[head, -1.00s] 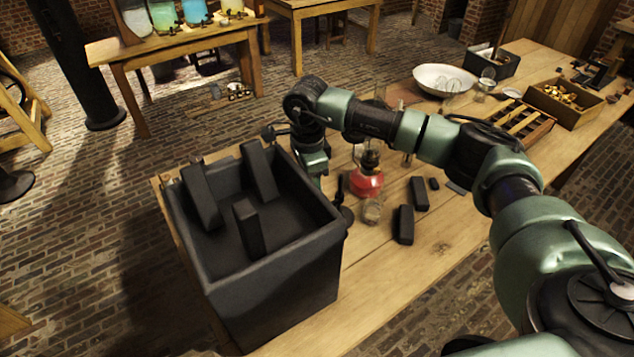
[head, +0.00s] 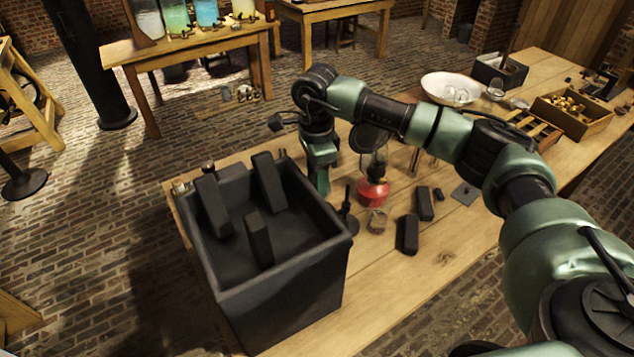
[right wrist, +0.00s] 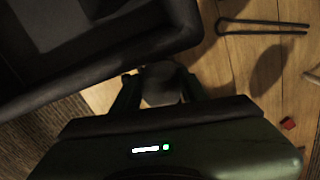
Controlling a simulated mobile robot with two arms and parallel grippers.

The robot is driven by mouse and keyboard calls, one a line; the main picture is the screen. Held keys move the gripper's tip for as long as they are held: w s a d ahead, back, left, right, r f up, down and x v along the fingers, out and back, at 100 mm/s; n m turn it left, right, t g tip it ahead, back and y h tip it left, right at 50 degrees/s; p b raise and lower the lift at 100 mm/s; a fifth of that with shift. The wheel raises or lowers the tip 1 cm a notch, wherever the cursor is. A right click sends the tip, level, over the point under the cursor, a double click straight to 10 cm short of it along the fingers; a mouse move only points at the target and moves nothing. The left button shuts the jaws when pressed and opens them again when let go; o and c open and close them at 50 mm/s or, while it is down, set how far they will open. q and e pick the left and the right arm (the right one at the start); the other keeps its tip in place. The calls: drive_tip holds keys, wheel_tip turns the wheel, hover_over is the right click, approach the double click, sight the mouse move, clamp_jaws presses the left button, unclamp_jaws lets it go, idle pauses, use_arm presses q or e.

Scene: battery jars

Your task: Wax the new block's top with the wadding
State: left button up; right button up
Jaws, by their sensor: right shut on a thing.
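My right gripper (right wrist: 162,88) is shut on a dark grey, rounded thing (right wrist: 163,83), perhaps the wadding, just outside the wall of a dark, open-topped box. In the head view its wrist stands behind the box's right rear rim, and the fingertips are hidden. Three long dark blocks stand upright or leaning in the dark box (head: 283,284): one at the left (head: 213,206), one at the back (head: 269,182), one nearer the front (head: 258,241). Two similar blocks lie on the table, a rear one (head: 424,204) and a front one (head: 407,235). I cannot tell which block is new. My left gripper is out of view.
A red lamp (head: 373,193), a small glass jar (head: 377,221) and a dark stand (head: 347,222) are right of the box. A white bowl (head: 449,86) and a wooden crate (head: 571,112) sit farther back. The table's front right is bare.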

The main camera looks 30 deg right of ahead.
drive_tip(key=shift+r, duration=0.15)
drive_tip(key=shift+r+p, duration=0.8)
drive_tip(key=shift+r, duration=0.7)
drive_tip(key=shift+f, duration=0.1)
